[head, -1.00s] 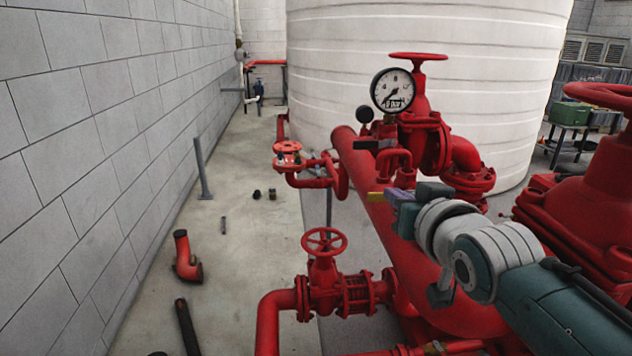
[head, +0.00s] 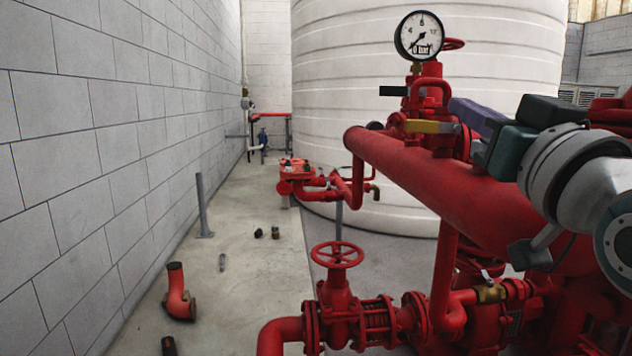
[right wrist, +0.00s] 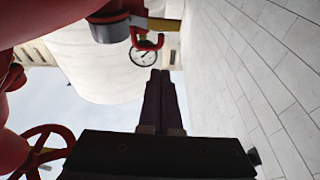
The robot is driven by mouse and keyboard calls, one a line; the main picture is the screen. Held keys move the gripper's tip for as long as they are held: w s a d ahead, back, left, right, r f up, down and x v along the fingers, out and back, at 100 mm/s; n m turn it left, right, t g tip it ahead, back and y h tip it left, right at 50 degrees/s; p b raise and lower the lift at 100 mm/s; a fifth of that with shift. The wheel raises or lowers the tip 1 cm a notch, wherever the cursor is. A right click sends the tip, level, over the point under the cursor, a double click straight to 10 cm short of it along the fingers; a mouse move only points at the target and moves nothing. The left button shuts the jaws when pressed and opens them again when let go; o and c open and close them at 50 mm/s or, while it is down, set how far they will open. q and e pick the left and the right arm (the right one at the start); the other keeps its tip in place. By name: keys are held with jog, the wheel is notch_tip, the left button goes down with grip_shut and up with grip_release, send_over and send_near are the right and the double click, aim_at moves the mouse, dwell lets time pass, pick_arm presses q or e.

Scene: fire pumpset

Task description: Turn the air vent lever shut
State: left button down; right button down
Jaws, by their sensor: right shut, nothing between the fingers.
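A yellow lever (head: 428,127), which looks like the air vent lever, lies roughly level over the top of the thick red pipe (head: 430,180), its free end to the left. It also shows at the top of the right wrist view (right wrist: 165,25). My right gripper (head: 458,106) comes in from the right, its purple fingers shut and empty, close to the lever's right end in the picture. I cannot tell whether they touch. In the right wrist view the shut fingers (right wrist: 160,74) point towards the lever with a gap visible. My left gripper is not in view.
A pressure gauge (head: 419,36) and a black lever (head: 393,91) stand behind the yellow lever. A red handwheel valve (head: 337,255) and a brass valve (head: 490,292) sit below. A white tank (head: 370,60) is behind; a block wall (head: 110,130) is at left. Loose fittings lie on the floor.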

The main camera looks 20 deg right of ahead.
jog(key=f+b, duration=0.1)
notch_tip(320, 180, up, 4)
send_over(424, 122)
jog(key=s, duration=0.3)
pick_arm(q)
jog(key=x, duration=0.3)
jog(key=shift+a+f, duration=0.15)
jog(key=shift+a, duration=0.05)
pick_arm(e)
jog(key=f, duration=0.2)
jog(key=w+f, duration=0.1)
jog(key=shift+a+f+t, duration=0.15)
jog(key=shift+f+t, duration=0.25)
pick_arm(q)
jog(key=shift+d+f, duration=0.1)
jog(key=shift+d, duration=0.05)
pick_arm(e)
jog(key=shift+f+n, duration=0.7)
jog(key=shift+f, duration=0.05)
jog(key=shift+f, duration=0.1)
